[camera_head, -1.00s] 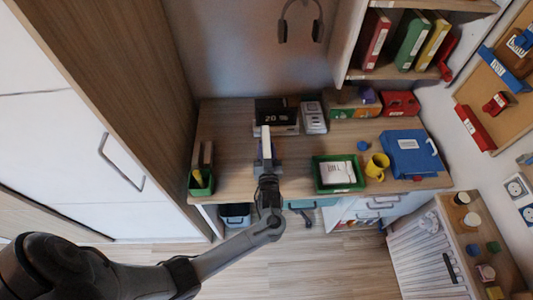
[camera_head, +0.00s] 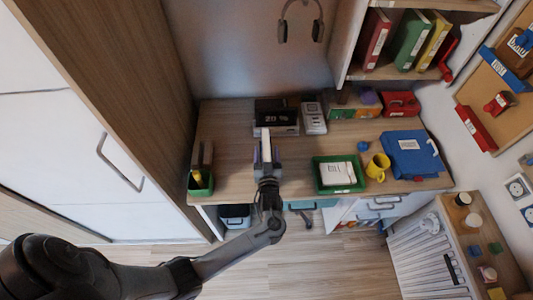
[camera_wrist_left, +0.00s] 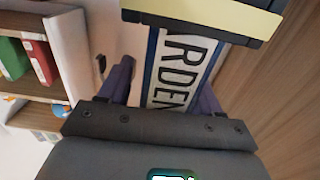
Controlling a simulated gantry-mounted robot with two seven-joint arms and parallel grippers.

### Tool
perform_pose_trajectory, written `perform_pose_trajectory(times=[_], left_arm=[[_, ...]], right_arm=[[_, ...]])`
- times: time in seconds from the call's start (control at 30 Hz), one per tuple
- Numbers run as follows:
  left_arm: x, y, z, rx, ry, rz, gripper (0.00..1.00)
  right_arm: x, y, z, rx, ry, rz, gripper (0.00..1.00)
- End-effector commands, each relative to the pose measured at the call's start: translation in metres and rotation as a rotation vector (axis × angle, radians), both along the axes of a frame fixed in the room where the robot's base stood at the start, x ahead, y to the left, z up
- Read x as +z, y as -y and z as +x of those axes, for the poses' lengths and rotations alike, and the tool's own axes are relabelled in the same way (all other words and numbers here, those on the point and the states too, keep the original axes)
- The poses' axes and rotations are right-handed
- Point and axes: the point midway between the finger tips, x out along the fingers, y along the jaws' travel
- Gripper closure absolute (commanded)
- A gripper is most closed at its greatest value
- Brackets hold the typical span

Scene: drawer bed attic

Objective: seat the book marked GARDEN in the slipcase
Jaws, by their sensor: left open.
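The book marked GARDEN (camera_wrist_left: 180,75) shows in the left wrist view as a white and blue cover with the letters RDEN. In the head view only its narrow pale edge (camera_head: 266,142) shows. My left gripper (camera_head: 266,153) is open, with one purple finger on each side of the book. A dark-edged case with a cream face (camera_wrist_left: 225,18), apparently the slipcase, covers one end of the book in the wrist view. How deep the book sits in it I cannot tell. The slipcase is not clear in the head view. My right gripper is out of view.
A green tray (camera_head: 338,187), a yellow mug (camera_head: 377,167) and a blue box (camera_head: 412,155) are to the right. A green pen holder (camera_head: 201,184) is at the left.

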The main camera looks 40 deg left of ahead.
Motion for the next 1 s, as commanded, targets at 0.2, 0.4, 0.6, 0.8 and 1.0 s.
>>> perform_pose_trajectory(times=[0.2,0.4,0.6,0.8,1.0], left_arm=[[0.004,0.002,-0.001,-0.001,0.000,0.000,0.36],[0.002,0.020,-0.021,0.000,-0.001,-0.004,0.36],[0.002,0.046,-0.048,-0.001,-0.002,-0.004,0.36],[0.003,0.068,-0.071,0.000,-0.001,-0.004,0.36],[0.003,0.080,-0.084,0.000,0.000,-0.001,0.36]], right_arm=[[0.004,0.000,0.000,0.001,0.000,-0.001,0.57],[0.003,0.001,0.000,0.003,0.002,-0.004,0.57],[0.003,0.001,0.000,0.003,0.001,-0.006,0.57],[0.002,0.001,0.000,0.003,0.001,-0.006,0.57],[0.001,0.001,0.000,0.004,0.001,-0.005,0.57]])
